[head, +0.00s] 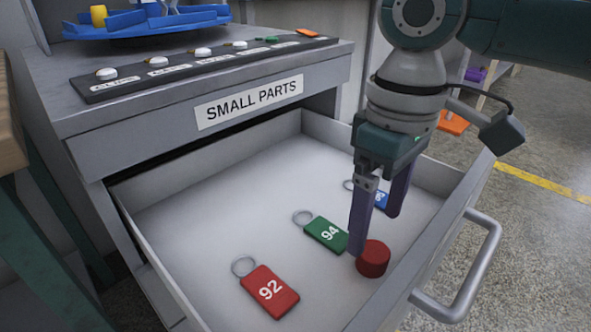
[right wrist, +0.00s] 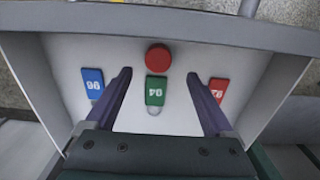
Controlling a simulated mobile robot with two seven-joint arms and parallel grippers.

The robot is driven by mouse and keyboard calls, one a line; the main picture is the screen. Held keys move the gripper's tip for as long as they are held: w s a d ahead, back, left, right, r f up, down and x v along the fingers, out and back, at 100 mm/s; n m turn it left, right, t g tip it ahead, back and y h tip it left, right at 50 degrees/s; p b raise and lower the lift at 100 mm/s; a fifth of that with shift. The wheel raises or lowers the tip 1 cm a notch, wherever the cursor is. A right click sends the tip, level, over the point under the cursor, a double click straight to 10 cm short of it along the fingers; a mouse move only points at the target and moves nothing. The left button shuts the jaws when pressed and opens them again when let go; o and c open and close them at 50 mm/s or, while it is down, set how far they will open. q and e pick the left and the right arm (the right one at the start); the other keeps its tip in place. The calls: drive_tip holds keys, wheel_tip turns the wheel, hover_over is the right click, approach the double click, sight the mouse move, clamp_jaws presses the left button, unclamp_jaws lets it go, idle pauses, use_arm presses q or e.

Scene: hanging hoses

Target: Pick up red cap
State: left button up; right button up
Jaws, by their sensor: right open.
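The red cap (head: 373,259) is a short round cylinder on the drawer floor, near the drawer's front wall. It also shows in the right wrist view (right wrist: 158,57), just beyond the green tag. My right gripper (head: 378,232) is open and points down into the drawer. In the head view one finger overlaps the edge of the cap. In the right wrist view the fingers (right wrist: 160,80) are wide apart, with the green tag 94 between them and the cap ahead of the tips. I cannot tell the gripper's exact height over the floor. My left gripper is not in view.
The open drawer (head: 180,283) also holds a red tag 92 (head: 269,290), a green tag 94 (head: 327,235) and a blue tag (head: 381,199), partly hidden by my gripper. The drawer handle (head: 480,275) sticks out in front. The cabinet top (head: 60,95) overhangs the back.

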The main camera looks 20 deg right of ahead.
sight(371, 249)
wheel_tip(371, 249, down, 6)
drive_tip(key=b, duration=0.3)
drive_tip(key=shift+d, duration=0.15)
drive_tip(key=shift+r, duration=0.1)
clamp_jaws()
idle(0.3)
